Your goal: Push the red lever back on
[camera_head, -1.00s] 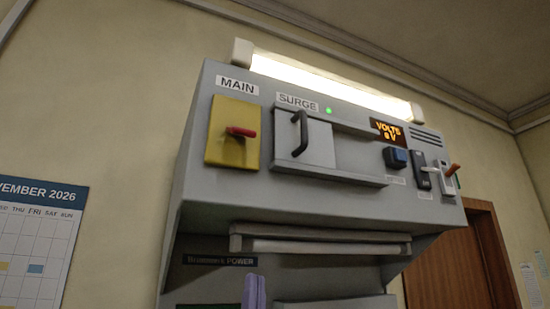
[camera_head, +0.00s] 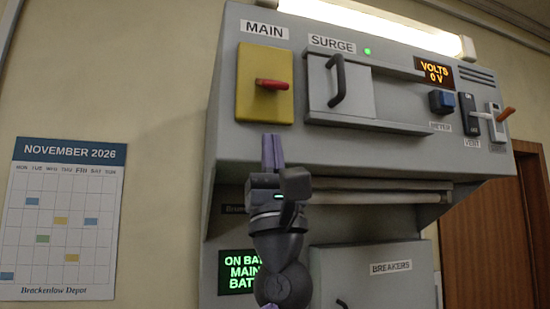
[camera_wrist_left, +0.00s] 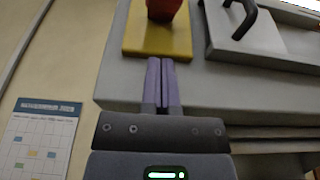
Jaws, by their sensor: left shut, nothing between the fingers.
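The red lever (camera_head: 271,84) sticks out from a yellow plate (camera_head: 254,108) under the MAIN label, at the upper left of the grey console. In the head view it points right, nearly level. My left gripper (camera_head: 272,138) is upright just below the yellow plate, its purple fingers shut and empty. In the left wrist view the shut fingers (camera_wrist_left: 161,62) point at the plate (camera_wrist_left: 140,42), and the red lever (camera_wrist_left: 163,8) shows at the top edge, apart from the fingertips. My right gripper is not in view.
Right of the plate is a SURGE sliding panel with a dark handle (camera_head: 337,80). A display (camera_head: 434,73) reads VOLTS 0 V. A calendar (camera_head: 66,220) hangs at left.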

